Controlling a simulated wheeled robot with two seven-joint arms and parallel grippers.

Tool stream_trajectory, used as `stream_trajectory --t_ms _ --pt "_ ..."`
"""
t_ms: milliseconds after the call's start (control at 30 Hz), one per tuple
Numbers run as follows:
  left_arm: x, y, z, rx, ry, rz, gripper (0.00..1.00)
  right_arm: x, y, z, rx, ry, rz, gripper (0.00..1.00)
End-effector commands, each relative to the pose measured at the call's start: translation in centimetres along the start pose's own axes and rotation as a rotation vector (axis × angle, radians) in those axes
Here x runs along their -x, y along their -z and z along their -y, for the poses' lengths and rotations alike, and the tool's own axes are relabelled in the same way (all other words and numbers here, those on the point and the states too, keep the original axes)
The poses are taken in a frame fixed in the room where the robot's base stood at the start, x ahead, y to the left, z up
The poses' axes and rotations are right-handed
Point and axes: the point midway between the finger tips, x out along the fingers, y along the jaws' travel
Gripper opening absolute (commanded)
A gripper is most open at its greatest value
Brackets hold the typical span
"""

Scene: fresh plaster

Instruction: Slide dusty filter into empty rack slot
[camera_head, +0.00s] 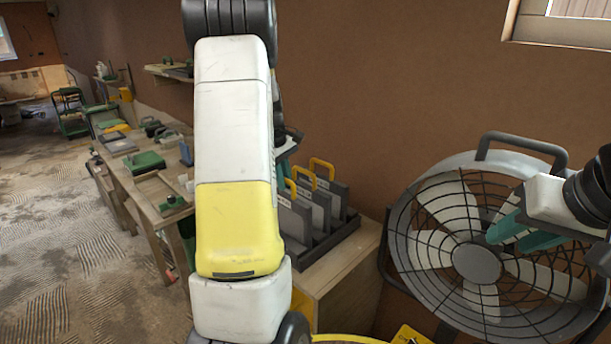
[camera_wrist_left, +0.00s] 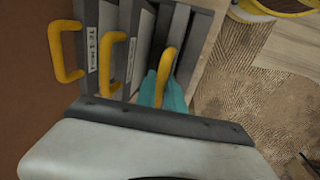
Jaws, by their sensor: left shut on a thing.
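A dark grey rack (camera_head: 322,246) stands on a wooden bench top, with grey filters (camera_head: 335,203) upright in it. The filters have yellow loop handles (camera_head: 322,168) and white labels. In the left wrist view, two labelled filters (camera_wrist_left: 86,38) stand side by side with their handles (camera_wrist_left: 65,52) towards the camera. My left gripper (camera_wrist_left: 164,92) has its teal fingers shut around a third yellow handle (camera_wrist_left: 167,62) to their right. How deep that filter sits is hidden. In the head view my left arm covers most of this gripper. My right gripper (camera_head: 508,236) is open and empty before the fan.
A large round fan (camera_head: 478,262) stands at the right, close to my right gripper. A long workbench (camera_head: 150,185) with tools and green items runs along the wall at left. The floor (camera_head: 60,220) at left is clear. A yellow sign (camera_head: 410,335) shows at the bottom.

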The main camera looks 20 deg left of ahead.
Motion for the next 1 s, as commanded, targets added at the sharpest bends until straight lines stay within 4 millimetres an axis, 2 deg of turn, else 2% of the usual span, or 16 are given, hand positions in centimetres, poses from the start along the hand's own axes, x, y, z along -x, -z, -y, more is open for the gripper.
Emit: stream_trajectory --t_ms 100,133,233,600,1000 --pt "-0.3 0.0 0.1 0.0 0.0 0.0 0.0 0.0 0.0 0.0 0.0 0.0 0.0 0.35" --pt "-0.3 0.0 0.0 0.0 -0.001 -0.001 0.19 0.0 0.0 0.0 0.0 0.0 0.0 0.35" --pt "-0.3 0.0 0.0 0.0 -0.001 0.0 0.38 0.0 0.0 0.0 0.0 0.0 0.0 0.35" --pt "0.1 0.0 0.0 0.0 -0.001 0.0 0.38 0.0 0.0 0.0 0.0 0.0 0.0 0.35" --pt "6.3 0.0 0.0 -0.001 -0.003 -0.002 0.38 0.0 0.0 0.0 0.0 0.0 0.0 0.35"
